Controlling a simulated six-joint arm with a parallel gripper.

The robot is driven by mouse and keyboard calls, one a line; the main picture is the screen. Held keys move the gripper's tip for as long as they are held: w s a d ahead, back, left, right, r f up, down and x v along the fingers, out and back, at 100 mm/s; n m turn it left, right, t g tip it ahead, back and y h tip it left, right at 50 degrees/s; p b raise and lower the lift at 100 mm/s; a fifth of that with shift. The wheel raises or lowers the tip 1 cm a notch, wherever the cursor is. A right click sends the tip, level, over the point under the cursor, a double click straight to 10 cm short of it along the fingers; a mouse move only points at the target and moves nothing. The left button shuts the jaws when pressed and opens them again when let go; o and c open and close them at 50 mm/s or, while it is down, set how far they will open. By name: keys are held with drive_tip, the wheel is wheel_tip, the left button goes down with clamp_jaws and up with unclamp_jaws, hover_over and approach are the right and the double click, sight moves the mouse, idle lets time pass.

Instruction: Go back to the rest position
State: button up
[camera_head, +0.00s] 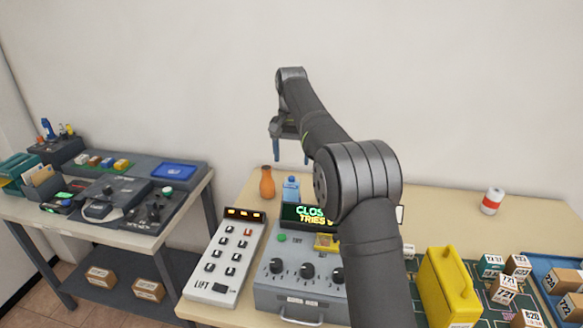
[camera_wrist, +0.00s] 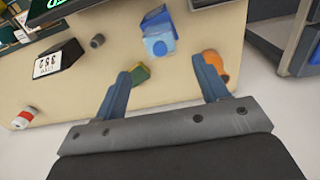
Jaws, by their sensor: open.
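My gripper (camera_head: 290,147) is raised above the back of the wooden table, with its blue fingers pointing down and nothing between them. In the wrist view my gripper (camera_wrist: 165,85) has its two blue fingers spread wide apart. Below it on the table are a blue bottle (camera_head: 291,188), also in the wrist view (camera_wrist: 158,38), and an orange vase (camera_head: 267,183), partly hidden by a finger in the wrist view (camera_wrist: 218,65). My arm hides part of the table's middle.
A grey dial box (camera_head: 290,285), a LIFT keypad panel (camera_head: 225,260) and a yellow holder (camera_head: 447,287) stand along the front. Numbered boxes (camera_head: 503,288) lie at the right. A red-and-white can (camera_head: 492,201) stands back right. A side table (camera_head: 130,235) holds more equipment. The space above the tables is clear.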

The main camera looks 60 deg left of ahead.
sight(291, 177)
drive_tip(key=shift+r, duration=0.25)
wheel_tip(291, 177, down, 12)
drive_tip(key=shift+f, duration=0.15)
wheel_tip(291, 177, up, 2)
drive_tip(key=shift+r, duration=0.9)
